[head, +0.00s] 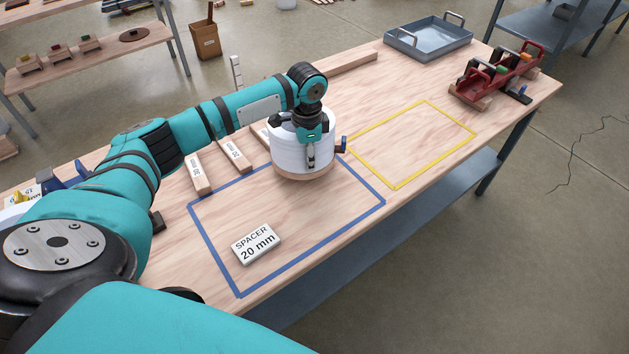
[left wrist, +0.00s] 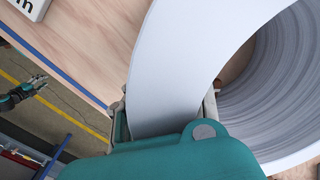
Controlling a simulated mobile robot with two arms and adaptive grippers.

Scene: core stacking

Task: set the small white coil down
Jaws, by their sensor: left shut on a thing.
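The white coil (head: 290,152) is a thick upright ring, its lower edge on or just above a round wooden piece (head: 305,177); I cannot tell if they touch. It is at the far right part of the blue-taped rectangle (head: 347,225). My left gripper (head: 311,158) is shut on the coil's near wall. In the left wrist view the coil (left wrist: 185,70) runs between the fingers (left wrist: 165,110), its hollow middle to the right. What seems to be my right gripper (left wrist: 36,86) shows small over the floor in the left wrist view; its opening is unclear.
A white "SPACER 20 mm" block (head: 256,243) lies inside the blue rectangle. Labelled wooden strips (head: 236,155) lie left of the coil. The yellow-taped rectangle (head: 411,145) is empty. A grey tray (head: 428,42) and a red rack (head: 497,75) stand at the far right.

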